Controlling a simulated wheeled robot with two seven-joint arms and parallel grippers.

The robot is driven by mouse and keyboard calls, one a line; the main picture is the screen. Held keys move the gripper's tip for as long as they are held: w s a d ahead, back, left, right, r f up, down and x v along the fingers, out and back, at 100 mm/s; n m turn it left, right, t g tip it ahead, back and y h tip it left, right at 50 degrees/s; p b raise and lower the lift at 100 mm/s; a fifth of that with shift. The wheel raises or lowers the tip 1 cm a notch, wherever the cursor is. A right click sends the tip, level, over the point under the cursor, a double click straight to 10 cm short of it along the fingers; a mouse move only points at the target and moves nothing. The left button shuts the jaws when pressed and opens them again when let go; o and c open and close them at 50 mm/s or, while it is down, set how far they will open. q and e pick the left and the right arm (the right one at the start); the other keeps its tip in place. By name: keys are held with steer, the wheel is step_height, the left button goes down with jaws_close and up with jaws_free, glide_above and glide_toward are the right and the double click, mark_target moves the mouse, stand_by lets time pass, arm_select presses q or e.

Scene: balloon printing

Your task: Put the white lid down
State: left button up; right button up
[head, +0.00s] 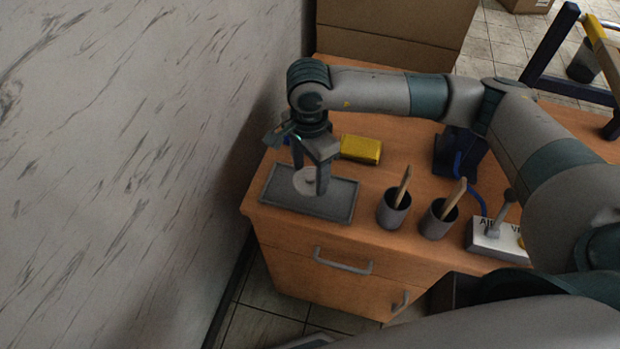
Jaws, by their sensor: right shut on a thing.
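The white lid (306,183) is a small round pale disc at the grey tray (338,211) on the left end of the wooden cabinet top. My right gripper (312,180) points down over the tray and is shut on the lid. A finger hides part of the lid. I cannot tell whether the lid touches the tray floor. My left gripper is not in the head view.
A yellow block (361,149) lies behind the tray. Two dark cups (393,211) with wooden sticks stand to its right. A white lever box (493,237) and a dark blue device (458,152) are farther right. A marbled wall (130,150) borders the left.

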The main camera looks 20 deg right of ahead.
mark_target(310, 177)
steer(key=shift+f+p, duration=1.15)
steer(key=shift+f, duration=0.8)
steer(key=shift+f, duration=0.15)
steer(key=shift+f+b, duration=0.1)
steer(key=shift+b, duration=0.25)
steer(key=o, duration=1.2)
